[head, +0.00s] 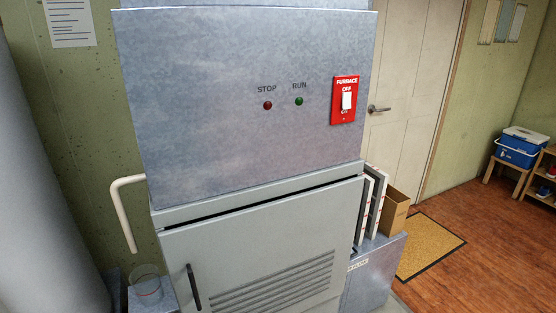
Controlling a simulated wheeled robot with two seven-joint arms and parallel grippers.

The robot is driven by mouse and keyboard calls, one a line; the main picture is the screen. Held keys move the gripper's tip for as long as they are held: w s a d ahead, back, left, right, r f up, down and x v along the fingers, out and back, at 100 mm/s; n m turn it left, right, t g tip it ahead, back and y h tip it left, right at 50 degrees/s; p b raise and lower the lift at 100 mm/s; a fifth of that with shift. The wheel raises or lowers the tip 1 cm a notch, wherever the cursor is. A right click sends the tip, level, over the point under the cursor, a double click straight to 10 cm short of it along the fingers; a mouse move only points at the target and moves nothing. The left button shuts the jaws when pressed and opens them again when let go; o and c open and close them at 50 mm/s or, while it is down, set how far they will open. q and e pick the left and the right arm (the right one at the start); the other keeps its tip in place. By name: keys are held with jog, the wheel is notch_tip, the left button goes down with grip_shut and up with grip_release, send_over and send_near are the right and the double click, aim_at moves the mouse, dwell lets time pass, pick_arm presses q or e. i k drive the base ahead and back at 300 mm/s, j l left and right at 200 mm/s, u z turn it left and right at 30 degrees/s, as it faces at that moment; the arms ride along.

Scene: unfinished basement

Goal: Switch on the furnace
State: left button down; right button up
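The furnace (220,110) is a tall grey metal cabinet filling the middle of the head view. On its upper right front is a red switch plate (344,114) marked FURNACE, with OFF above a white rocker (347,101); the lettering below the rocker is too small to read surely. To its left are a dark red STOP light (267,105) and a green RUN light (299,101). I cannot tell surely whether either is lit. Neither of my grippers shows in this view.
The lower furnace door (260,250) has a black handle (194,287) and a louvred vent. A white pipe (122,212) stands at left. Filters and a cardboard box (395,212) sit at right.

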aim_at(346, 96)
jog(key=i+l, duration=0.1)
jog(key=l, duration=0.3)
jog(key=i+l+u, duration=0.15)
jog(key=l, duration=0.7)
jog(key=u, duration=0.05)
